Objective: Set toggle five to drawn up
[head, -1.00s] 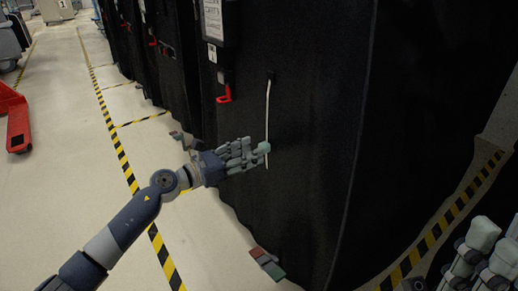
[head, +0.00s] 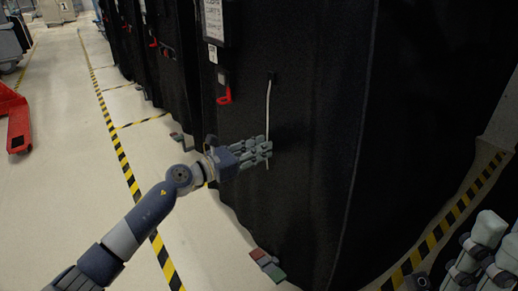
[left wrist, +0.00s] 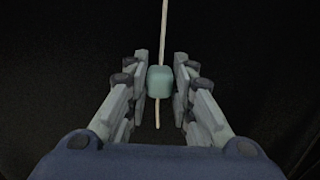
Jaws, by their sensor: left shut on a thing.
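A thin white cord (head: 268,105) hangs down the black cover (head: 310,120) of the nearest cart. A small teal toggle (left wrist: 161,81) is threaded on this cord. In the left wrist view it sits between the fingers of my left gripper (head: 268,150), with the cord running above it and a short tail (left wrist: 157,118) below. My left gripper is shut on the toggle; in the head view the fingers hide the toggle. My right gripper (head: 484,252) shows only in part at the lower right, away from the cord, and its jaw state is unclear.
A red hook (head: 225,96) and a label board (head: 213,22) hang on the cover, left of the cord. A red-and-green pedal (head: 267,264) is near the floor. More covered carts stand behind. The pale floor (head: 70,170) at left is open, with striped tape.

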